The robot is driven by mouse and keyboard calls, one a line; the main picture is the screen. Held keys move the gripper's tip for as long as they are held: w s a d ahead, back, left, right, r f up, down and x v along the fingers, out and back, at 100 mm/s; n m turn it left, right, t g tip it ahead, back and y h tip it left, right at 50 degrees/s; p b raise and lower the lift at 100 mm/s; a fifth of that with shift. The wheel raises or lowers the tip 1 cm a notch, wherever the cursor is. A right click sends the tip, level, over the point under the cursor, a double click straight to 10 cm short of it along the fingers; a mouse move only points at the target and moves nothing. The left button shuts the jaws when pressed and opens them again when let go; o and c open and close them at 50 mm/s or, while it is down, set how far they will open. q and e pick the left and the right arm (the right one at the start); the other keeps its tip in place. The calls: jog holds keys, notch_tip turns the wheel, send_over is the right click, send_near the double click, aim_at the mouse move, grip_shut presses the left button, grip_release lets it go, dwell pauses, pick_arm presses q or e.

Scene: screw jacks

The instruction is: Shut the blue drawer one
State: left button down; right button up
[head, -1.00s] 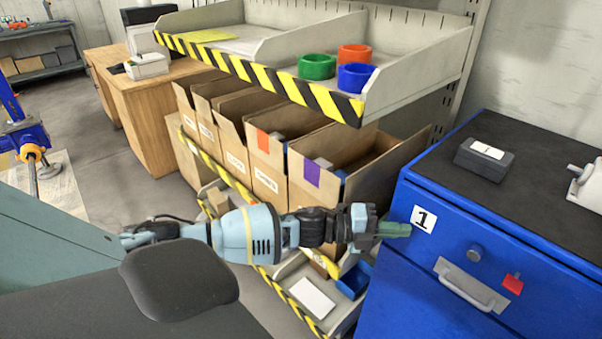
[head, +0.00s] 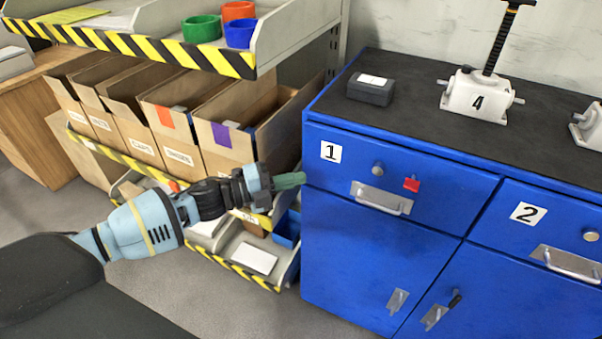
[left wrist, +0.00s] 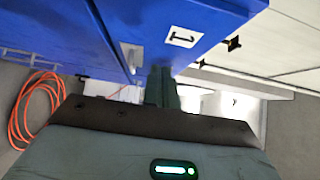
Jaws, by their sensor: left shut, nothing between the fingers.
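The blue drawer one (head: 345,170), marked with a white "1" label, is at the top left of the blue cabinet. It has a silver handle, a round lock and a red tag. In the head view its front looks about flush with the cabinet; I see no clear gap. My left gripper (head: 291,180) is shut and empty, its green fingers pointing right at the drawer's left edge. I cannot tell whether they touch. In the left wrist view the fingers (left wrist: 162,88) are just below the drawer front (left wrist: 215,22). My right gripper is out of view.
Drawer two (head: 560,225) is to the right, with blue doors (head: 370,250) below. A shelf rack with cardboard boxes (head: 225,140) stands close left of the cabinet.

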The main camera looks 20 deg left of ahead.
pick_arm(q)
jog(key=v, duration=0.7)
jog(key=shift+w+a+f+b, duration=0.2)
jog(key=shift+a+f+b, duration=0.15)
jog(key=shift+b, duration=0.1)
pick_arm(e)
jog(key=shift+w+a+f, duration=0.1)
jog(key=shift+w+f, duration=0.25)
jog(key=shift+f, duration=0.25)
pick_arm(q)
jog(key=shift+d, duration=0.1)
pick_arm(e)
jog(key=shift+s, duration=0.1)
